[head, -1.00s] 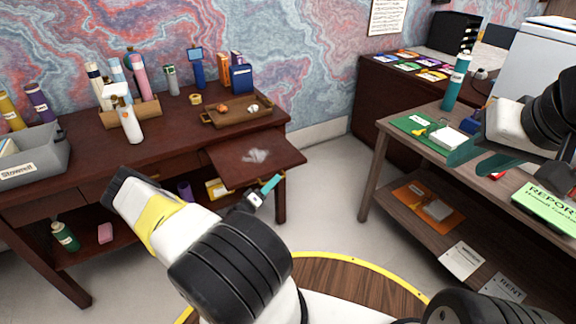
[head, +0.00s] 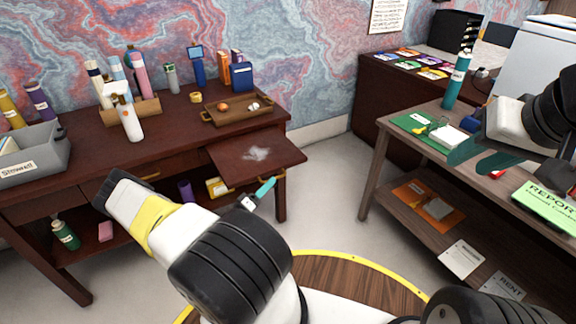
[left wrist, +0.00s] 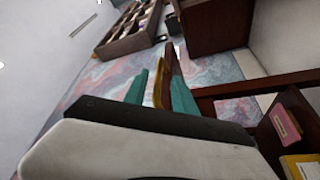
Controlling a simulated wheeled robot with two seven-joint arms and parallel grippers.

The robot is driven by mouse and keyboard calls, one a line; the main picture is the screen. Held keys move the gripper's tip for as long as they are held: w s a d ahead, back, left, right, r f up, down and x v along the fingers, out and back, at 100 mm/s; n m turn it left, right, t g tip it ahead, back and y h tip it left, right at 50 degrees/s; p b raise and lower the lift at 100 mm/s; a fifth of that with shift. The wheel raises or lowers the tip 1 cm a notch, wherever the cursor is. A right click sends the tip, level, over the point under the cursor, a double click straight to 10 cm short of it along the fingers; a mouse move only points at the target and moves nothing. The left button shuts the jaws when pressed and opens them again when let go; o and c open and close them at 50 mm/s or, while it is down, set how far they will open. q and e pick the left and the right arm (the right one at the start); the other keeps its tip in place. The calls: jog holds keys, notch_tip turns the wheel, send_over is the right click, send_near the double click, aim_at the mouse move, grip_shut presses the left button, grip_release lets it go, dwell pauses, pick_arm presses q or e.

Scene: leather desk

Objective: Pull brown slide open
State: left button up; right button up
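The brown slide (head: 232,171) is a flat dark-wood board with a pale smudge on top. It sticks out from the front of the desk (head: 75,185). A gold handle (head: 283,174) is on its front edge. My left gripper (head: 265,188), with teal fingertips, is just in front of and below that edge. In the left wrist view my left gripper's fingers (left wrist: 160,92) are apart, with the gold handle (left wrist: 158,83) appearing between them; contact cannot be told. My right gripper (head: 479,155) is open and empty beside the right table.
A wooden tray (head: 208,116), bottles and a grey bin (head: 45,150) stand on the desk. A right-hand table (head: 400,120) holds a green folder and papers, with a lower shelf. Bare floor (head: 325,190) lies between the desk and that table.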

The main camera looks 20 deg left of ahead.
pick_arm(q)
jog(key=v, duration=0.5)
dwell(0.4)
